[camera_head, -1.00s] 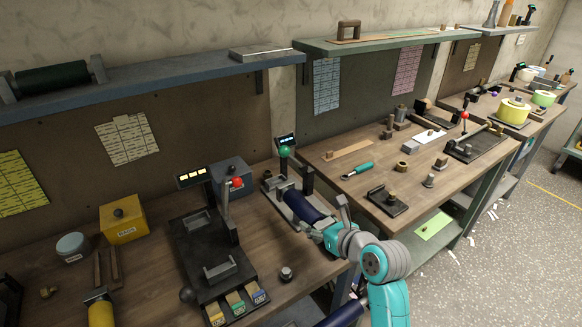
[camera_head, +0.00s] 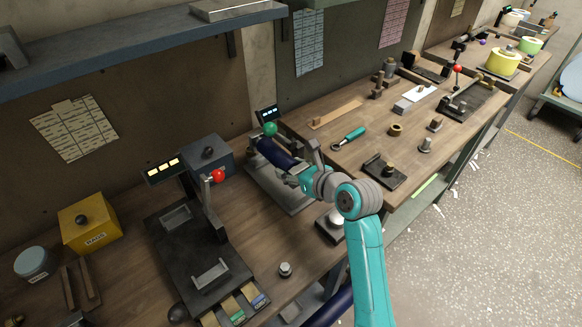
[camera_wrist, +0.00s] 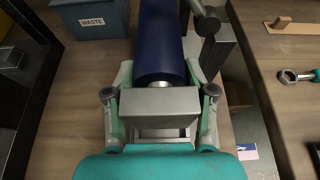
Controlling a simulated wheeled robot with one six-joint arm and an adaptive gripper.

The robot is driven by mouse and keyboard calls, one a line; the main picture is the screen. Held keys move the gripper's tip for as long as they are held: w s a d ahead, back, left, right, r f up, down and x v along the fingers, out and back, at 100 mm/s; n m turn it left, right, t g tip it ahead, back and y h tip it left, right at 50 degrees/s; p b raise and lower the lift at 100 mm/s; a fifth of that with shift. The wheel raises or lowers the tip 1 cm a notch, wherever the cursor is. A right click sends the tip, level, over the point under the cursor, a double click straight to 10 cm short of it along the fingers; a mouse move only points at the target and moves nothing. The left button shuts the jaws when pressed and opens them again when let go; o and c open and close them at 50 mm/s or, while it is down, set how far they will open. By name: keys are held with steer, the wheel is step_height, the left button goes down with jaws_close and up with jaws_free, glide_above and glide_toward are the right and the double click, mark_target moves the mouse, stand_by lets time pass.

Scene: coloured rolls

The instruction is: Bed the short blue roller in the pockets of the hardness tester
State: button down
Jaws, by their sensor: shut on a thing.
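The dark blue roller (camera_head: 277,153) is in my gripper (camera_head: 303,174), which is shut on its near end. It appears raised above the grey base (camera_head: 290,202) of the green-knobbed device (camera_head: 270,129), which has a small display. In the wrist view the roller (camera_wrist: 160,45) points away from me, its metal journal between my fingers (camera_wrist: 160,86). Its far end is cut off there. To the left is a dark tester (camera_head: 188,262) with a lit display, a red-knobbed lever (camera_head: 217,176) and two upright grey supports (camera_head: 210,272), with nothing between them. I cannot tell which device is the hardness tester.
A yellow box (camera_head: 90,222) and a round tin (camera_head: 34,264) stand left. A small metal knob (camera_head: 285,269) lies right of the tester. The right bench (camera_head: 345,110) holds several small parts.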

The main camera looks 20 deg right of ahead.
mark_target(292, 194)
steer(key=shift+f, duration=1.25)
steer(key=shift+s+f, duration=0.1)
steer(key=shift+f, duration=1.6)
stand_by(2.2)
steer(key=shift+c, duration=1.5)
jaws_free()
steer(key=shift+o, duration=1.1)
steer(key=shift+f, duration=0.1)
steer(key=shift+v, duration=2.95)
